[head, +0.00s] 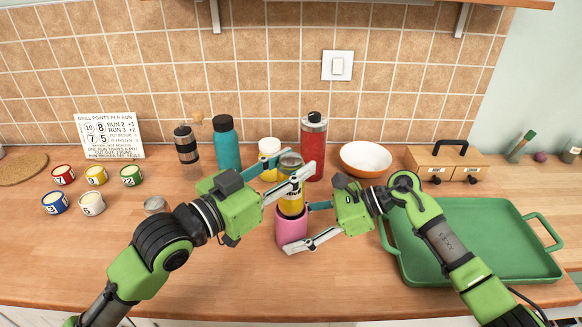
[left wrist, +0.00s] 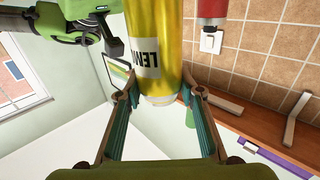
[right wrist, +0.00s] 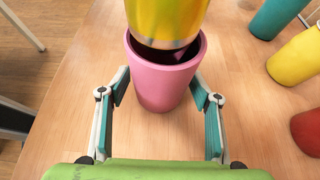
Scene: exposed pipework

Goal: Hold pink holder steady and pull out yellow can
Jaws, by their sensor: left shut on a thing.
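The yellow can (head: 291,205) stands upright directly above the pink holder (head: 291,232) on the wooden counter. My left gripper (head: 297,168) is shut on the can near its upper part. In the right wrist view the can's metal bottom rim (right wrist: 166,43) is at the holder's mouth, with the holder's dark inside showing below it. I cannot tell whether they touch. In the left wrist view the can (left wrist: 156,45) shows between the fingers. My right gripper (head: 299,227) is open, with one finger on either side of the holder (right wrist: 163,83), low down and apart from it.
A green tray (head: 480,282) lies on the right, under my right arm. A red bottle (head: 314,148), a yellow container (head: 269,147), a teal bottle (head: 227,147) and a white-orange bowl (head: 366,160) stand behind. Several small numbered tins (head: 96,175) are on the left.

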